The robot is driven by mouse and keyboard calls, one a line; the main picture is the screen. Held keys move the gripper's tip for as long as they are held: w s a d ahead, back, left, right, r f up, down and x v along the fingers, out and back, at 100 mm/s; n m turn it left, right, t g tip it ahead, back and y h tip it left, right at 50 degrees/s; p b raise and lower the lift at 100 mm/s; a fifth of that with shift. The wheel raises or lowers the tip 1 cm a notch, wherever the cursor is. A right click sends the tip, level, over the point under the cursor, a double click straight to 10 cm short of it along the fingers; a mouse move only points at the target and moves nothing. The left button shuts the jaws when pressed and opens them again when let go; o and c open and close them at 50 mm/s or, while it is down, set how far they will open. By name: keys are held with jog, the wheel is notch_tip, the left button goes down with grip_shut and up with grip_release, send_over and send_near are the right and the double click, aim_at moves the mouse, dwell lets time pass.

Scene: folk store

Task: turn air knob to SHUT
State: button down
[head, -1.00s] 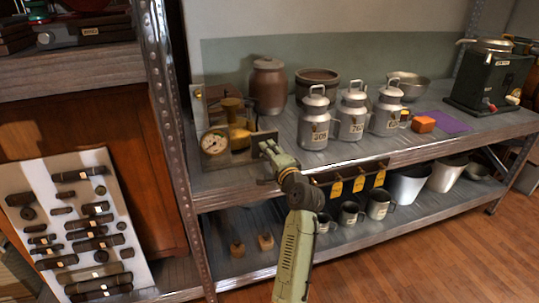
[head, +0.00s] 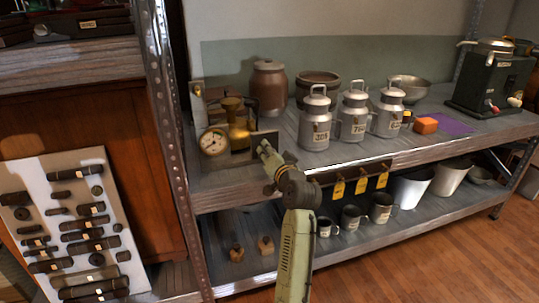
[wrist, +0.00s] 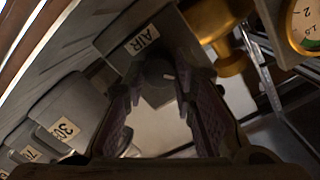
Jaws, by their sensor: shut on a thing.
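The air knob (wrist: 160,74) is a small dark round knob with a short white mark, on a dark grey panel (wrist: 112,38) under a pale "AIR" label (wrist: 143,40). My gripper (wrist: 160,84) has its two ridged fingers on either side of the knob and is shut on it. No "SHUT" marking can be read. In the head view my gripper (head: 263,150) is at the front of the panel (head: 266,137), and its wrist hides the knob there.
A brass fitting (head: 238,128) and a round gauge (head: 213,141) stand left of the panel. Metal cans (head: 315,122) stand to the right on the same shelf. Below, yellow tags (head: 339,190) hang from a dark rail. The shelf post (head: 165,130) is at left.

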jog(key=shift+n, duration=0.4)
jog(key=c, duration=1.3)
grip_release()
jog(key=v, duration=1.2)
jog(key=shift+r, duration=0.1)
